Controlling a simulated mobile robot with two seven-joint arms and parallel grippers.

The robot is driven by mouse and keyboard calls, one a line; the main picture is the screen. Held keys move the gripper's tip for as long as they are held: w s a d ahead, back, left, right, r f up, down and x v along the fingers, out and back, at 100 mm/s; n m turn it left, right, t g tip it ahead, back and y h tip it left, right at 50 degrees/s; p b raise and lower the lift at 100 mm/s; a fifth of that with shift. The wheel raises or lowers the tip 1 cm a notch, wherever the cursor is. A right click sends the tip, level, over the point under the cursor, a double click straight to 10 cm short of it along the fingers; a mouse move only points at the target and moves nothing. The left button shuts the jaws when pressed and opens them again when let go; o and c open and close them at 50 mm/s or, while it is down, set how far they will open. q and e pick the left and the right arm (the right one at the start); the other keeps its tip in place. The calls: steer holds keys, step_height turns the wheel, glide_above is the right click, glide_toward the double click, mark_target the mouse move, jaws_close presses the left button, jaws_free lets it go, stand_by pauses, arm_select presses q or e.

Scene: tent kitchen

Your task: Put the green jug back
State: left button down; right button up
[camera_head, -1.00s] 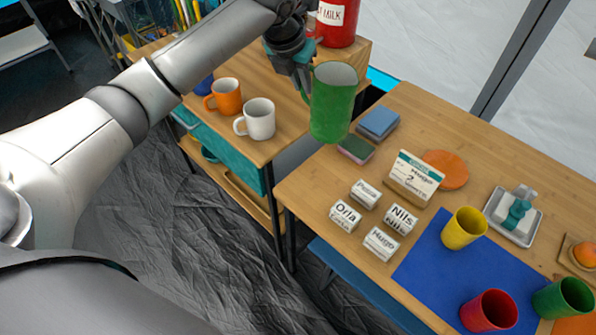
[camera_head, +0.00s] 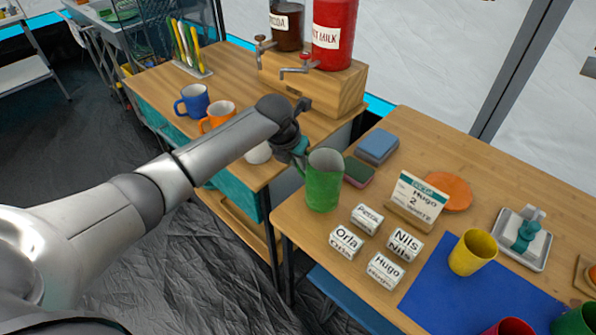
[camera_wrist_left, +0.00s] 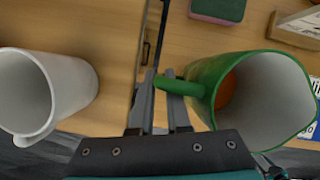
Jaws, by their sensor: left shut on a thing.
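The green jug (camera_head: 323,184) is upright at the near left corner of the right-hand table; I cannot tell whether its base touches the wood. My left gripper (camera_head: 301,158) is at the jug's left side, shut on its handle. In the left wrist view, the gripper fingers (camera_wrist_left: 160,100) close around the handle of the jug (camera_wrist_left: 204,80). Its mouth faces the camera, and a brown-orange patch shows inside. My right gripper is not in view.
Name blocks (camera_head: 367,219) and a card stand (camera_head: 417,201) are right of the jug. Sponges (camera_head: 377,146) lie behind it. A white mug (camera_head: 258,153), partly hidden by my arm, and an orange mug (camera_head: 216,115) stand on the left counter. Dispensers (camera_head: 333,35) stand behind.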

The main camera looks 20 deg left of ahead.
arm_select(q)
step_height(320, 180, down, 3)
steer(key=shift+r+b, duration=0.15)
steer(key=shift+b, duration=0.15)
steer(key=c, duration=1.3)
jaws_free()
steer(key=shift+f, duration=0.25)
steer(key=o, duration=0.4)
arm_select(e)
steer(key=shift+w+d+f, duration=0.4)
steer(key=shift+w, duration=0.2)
arm_select(q)
steer(key=shift+r, duration=0.1)
